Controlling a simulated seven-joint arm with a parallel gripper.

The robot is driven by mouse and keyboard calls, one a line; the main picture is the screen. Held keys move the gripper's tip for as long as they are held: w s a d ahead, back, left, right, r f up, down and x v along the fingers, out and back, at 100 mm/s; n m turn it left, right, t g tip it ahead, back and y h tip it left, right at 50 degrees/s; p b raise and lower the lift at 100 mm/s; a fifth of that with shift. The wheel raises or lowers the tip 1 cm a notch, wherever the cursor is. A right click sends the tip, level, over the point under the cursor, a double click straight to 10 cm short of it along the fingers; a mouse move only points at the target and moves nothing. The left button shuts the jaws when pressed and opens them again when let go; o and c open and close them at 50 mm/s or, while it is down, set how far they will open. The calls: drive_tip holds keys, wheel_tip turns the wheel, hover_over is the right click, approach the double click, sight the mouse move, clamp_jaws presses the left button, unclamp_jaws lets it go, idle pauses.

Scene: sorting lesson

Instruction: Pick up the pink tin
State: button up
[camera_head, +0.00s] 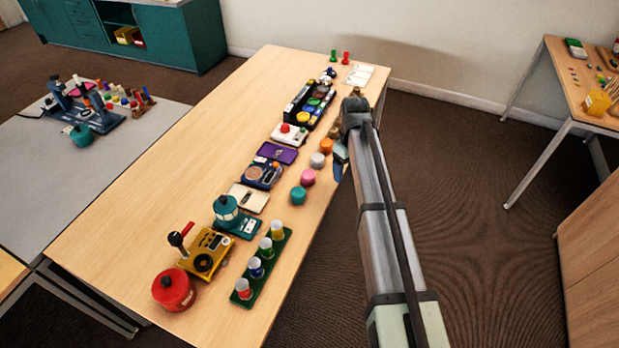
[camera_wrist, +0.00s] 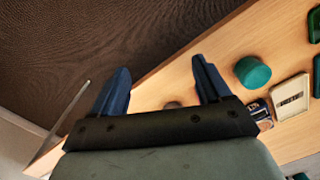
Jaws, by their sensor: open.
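The pink tin (camera_head: 308,177) is a small round tin standing on the wooden table near its right edge in the head view. It stands between a teal tin (camera_head: 299,195) and a pale grey-white tin (camera_head: 317,160). My gripper (camera_head: 340,162) is to the right of the pink tin, at the table's edge and apart from it. In the wrist view my gripper (camera_wrist: 160,82) has its two blue fingers spread wide, with nothing between the tips. A teal round tin (camera_wrist: 252,71) lies to the right of the fingers there. I cannot make out the pink tin in the wrist view.
An orange tin (camera_head: 326,145) is just beyond the pale tin, close to my arm. The table's left side (camera_head: 165,180) is clear.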

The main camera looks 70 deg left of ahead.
drive_tip(key=s+a+r+n, duration=0.2)
drive_tip(key=s+a+r, duration=0.5)
drive_tip(key=s+r, duration=0.15)
hover_over(309, 174)
drive_tip(key=shift+y, duration=0.3)
drive_tip(key=f, duration=0.8)
drive_tip(key=shift+w+f, duration=0.4)
drive_tip(key=shift+s+f, duration=0.2)
drive_tip(key=shift+f, duration=1.15)
drive_tip(key=shift+s+f, duration=0.2)
drive_tip(key=shift+f, duration=1.15)
drive_tip(key=c, duration=1.1)
